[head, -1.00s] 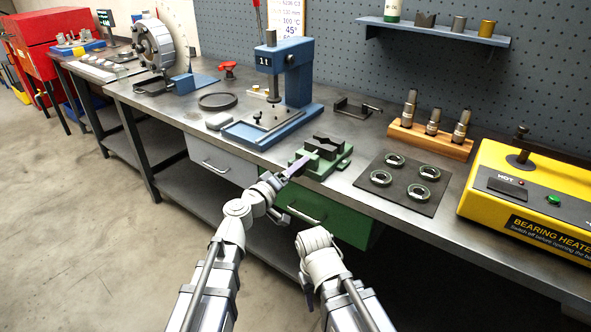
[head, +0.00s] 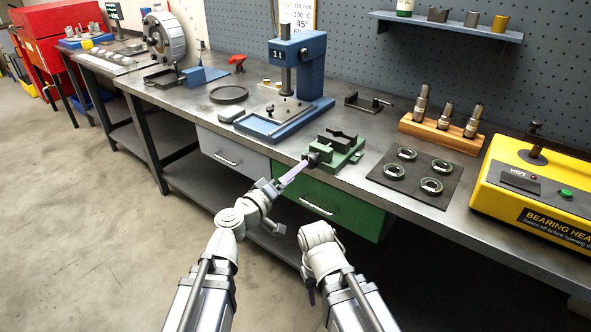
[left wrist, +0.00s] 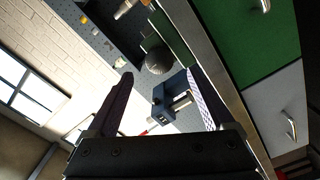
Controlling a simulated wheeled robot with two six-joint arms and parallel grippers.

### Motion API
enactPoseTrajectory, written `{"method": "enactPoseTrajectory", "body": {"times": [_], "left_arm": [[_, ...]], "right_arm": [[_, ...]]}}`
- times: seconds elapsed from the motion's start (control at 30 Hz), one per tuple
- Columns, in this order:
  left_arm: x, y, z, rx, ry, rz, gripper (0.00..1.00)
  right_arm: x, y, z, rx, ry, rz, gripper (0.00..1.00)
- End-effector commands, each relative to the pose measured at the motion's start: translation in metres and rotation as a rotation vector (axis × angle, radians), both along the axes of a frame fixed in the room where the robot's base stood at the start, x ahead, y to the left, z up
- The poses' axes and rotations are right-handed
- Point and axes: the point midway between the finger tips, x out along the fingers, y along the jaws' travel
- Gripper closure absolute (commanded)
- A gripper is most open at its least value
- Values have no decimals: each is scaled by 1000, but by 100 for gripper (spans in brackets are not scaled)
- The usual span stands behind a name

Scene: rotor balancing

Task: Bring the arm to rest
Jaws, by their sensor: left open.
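My left gripper (head: 288,178) is in front of the bench edge, near the green vise (head: 335,150). In the left wrist view its two fingers (left wrist: 162,100) stand wide apart with nothing between them; the blue press (left wrist: 170,98) shows beyond the gap. My right arm (head: 322,255) is folded low at the front of the head view; its gripper's fingers cannot be made out.
The workbench (head: 290,150) carries the blue press (head: 300,80), a dark mat (head: 380,182) with several rings, a wooden stand (head: 440,130) and the yellow bearing heater (head: 530,190). The green drawer (head: 325,205) is close to the left gripper. Floor at left is open.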

Motion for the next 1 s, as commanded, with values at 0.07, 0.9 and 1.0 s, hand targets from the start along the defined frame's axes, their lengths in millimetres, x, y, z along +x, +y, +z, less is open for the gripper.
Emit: {"method": "enactPoseTrajectory", "body": {"times": [0.07,0.9,1.0], "left_arm": [[-2,0,0,0,0,0,14],[-68,8,-139,604,370,-328,14],[-89,38,-173,757,527,-350,14]], "right_arm": [[0,0,0,0,0,0,50],[0,0,0,0,0,0,50],[0,0,0,0,0,0,50]]}}
